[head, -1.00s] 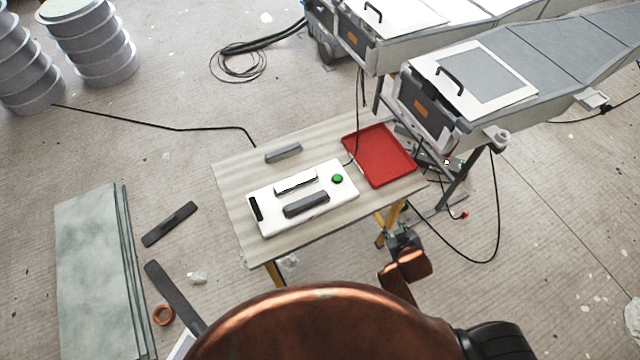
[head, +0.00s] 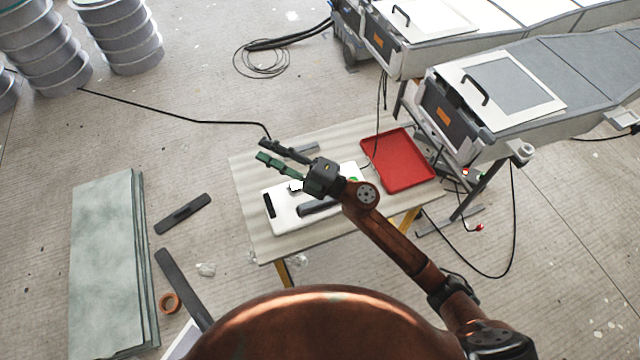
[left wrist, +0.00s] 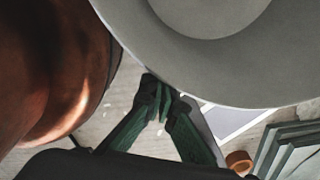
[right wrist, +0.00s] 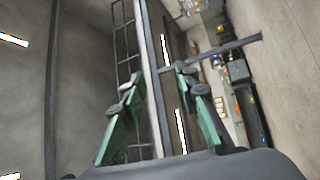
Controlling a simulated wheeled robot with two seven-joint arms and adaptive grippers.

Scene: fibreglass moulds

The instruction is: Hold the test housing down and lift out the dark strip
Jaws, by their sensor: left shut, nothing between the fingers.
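The white test housing (head: 286,220) lies on the small table in the head view, partly hidden by my right arm. A dark grey strip (head: 316,208) lies on its near side, partly covered by the arm. A black patch (head: 269,206) marks its left end. My right gripper (head: 265,152) hangs above the housing and far part of the table, fingers apart and empty, pointing left. Its open fingers also show in the right wrist view (right wrist: 160,82). My left gripper (left wrist: 160,92) shows only in the left wrist view, shut and empty, away from the housing.
A red tray (head: 412,180) sits at the table's right. The table (head: 245,183) has bare room at left. Grey-green sheets (head: 105,260) and dark bars (head: 183,213) lie on the floor. Machines stand behind, at right.

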